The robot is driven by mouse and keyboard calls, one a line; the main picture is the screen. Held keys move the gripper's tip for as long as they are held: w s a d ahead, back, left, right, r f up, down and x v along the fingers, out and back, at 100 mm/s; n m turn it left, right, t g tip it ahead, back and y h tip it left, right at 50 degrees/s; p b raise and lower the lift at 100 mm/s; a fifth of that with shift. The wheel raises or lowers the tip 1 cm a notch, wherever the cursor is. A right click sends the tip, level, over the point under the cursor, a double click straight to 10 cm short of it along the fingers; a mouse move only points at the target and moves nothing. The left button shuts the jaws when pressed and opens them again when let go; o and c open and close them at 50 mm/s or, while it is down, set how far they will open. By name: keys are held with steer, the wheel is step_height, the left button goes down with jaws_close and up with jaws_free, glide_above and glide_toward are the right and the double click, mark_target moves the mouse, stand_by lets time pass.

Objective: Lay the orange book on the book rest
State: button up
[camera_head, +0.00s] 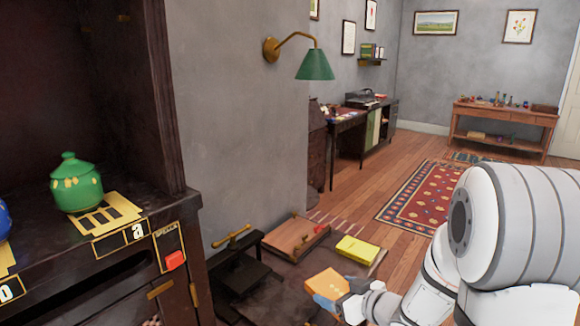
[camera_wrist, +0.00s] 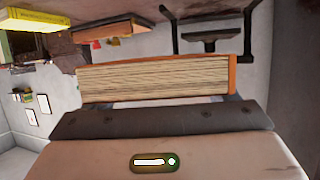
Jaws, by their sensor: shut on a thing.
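The orange book (camera_head: 327,281) is held in my gripper (camera_head: 340,294), above the dark table top at the lower middle of the head view. In the wrist view its page edges (camera_wrist: 155,79) face the camera, with a strip of orange cover at the right end. My gripper is shut on the book; its fingertips are mostly hidden behind the book in the wrist view. A sloping reddish-brown wooden board (camera_head: 294,238), which looks like the book rest, lies beyond the book. It also shows at the top of the wrist view (camera_wrist: 110,28). The book is apart from it.
A yellow book (camera_head: 357,249) lies right of the wooden board. A black press with a brass handle (camera_head: 232,237) stands to its left. A dark shelf with a green lidded pot (camera_head: 76,185) is at the left. A green wall lamp (camera_head: 315,65) hangs above.

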mark_target(339, 284)
steer(key=w+m+h+p, duration=0.1)
steer(key=w+m+t, duration=0.1)
steer(key=w+h+p, duration=0.1)
steer(key=shift+w+d+f+m+h+p, duration=0.1)
steer(key=shift+d+f+m+h+p, duration=0.1)
steer(key=shift+f+m+h+p, duration=0.15)
steer(key=f+m+h+p, duration=0.1)
steer(key=w+d+f+m+t+h+p, duration=0.1)
steer(key=m+h+p, duration=0.1)
steer(key=shift+w+d+f+h, duration=0.15)
steer(key=shift+d+f+h, duration=0.1)
steer(key=shift+d+f, duration=0.05)
steer(key=shift+s+d+f+m+t+h+p, duration=0.25)
steer(key=shift+d+f+m+h+p, duration=0.25)
steer(key=shift+f+m+h, duration=0.25)
